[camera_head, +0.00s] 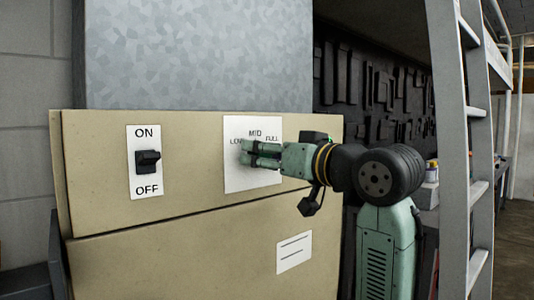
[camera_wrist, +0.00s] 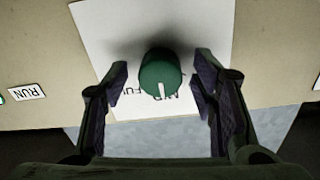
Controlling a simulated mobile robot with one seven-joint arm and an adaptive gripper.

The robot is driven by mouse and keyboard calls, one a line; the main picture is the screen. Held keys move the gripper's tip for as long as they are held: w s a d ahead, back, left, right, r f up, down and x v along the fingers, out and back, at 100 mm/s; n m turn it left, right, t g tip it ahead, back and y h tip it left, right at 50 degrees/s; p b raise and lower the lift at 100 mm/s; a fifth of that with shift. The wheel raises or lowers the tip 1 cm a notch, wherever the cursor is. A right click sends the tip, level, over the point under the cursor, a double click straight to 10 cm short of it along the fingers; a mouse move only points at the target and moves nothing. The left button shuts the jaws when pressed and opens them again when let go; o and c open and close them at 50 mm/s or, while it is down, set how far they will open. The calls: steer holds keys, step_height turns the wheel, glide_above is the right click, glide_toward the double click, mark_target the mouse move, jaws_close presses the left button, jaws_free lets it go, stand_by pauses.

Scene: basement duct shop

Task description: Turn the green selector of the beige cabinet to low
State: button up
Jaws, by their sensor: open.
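The beige cabinet (camera_head: 200,222) has a white selector plate (camera_head: 237,180) marked LOW, MID and FULL. My gripper (camera_head: 243,153) is at this plate and hides the selector in the head view. In the wrist view the round green selector (camera_wrist: 158,72) sits between the two open fingers of my gripper (camera_wrist: 160,78), with a gap on both sides. Its white pointer line points down in that picture, toward the partly covered MID lettering. FULL shows in part beside it; LOW cannot be made out in the wrist view.
A black ON/OFF switch (camera_head: 148,161) on a white plate is left of the selector. A small paper label (camera_head: 294,252) is on the lower panel. A grey duct (camera_head: 200,55) rises behind the cabinet. A grey ladder (camera_head: 462,150) stands at the right, near my arm.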

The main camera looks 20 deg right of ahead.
steer(key=shift+c, duration=0.4)
steer(key=c, duration=1.1)
steer(key=n+b, duration=0.1)
steer(key=n, duration=0.4)
steer(key=shift+n+b, duration=0.3)
steer(key=shift+n, duration=0.1)
steer(key=n+b, duration=0.1)
steer(key=n, duration=0.5)
steer(key=shift+n, duration=0.3)
